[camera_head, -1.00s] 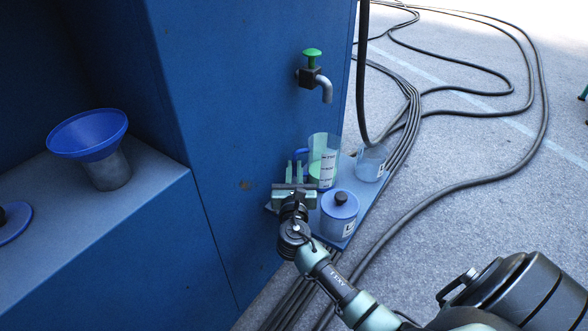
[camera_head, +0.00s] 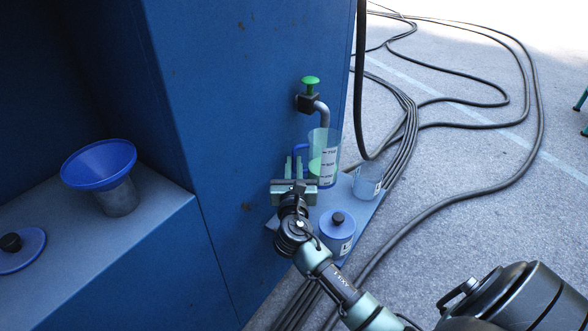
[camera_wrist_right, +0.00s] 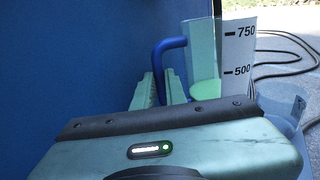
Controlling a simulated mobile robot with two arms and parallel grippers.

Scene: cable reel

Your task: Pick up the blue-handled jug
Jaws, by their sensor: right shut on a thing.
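The jug (camera_head: 327,155) is clear with printed volume marks, a blue handle and some green liquid inside. It appears upright and raised above the shelf (camera_head: 361,207), just below the spout of the tap (camera_head: 318,104). My right gripper (camera_head: 296,166) is shut on its blue handle, left of the jug body. In the right wrist view the blue handle (camera_wrist_right: 169,46) stands between the two pale green fingers (camera_wrist_right: 157,88), and the marks 750 and 500 show on the jug (camera_wrist_right: 237,60). My left gripper is not in view.
A blue-lidded container (camera_head: 338,230) and a clear beaker (camera_head: 368,181) stand on the shelf. A blue funnel (camera_head: 99,165) and a blue lid (camera_head: 20,250) are on the ledge at left. A black hose (camera_head: 362,80) hangs right of the tap. Cables cross the ground.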

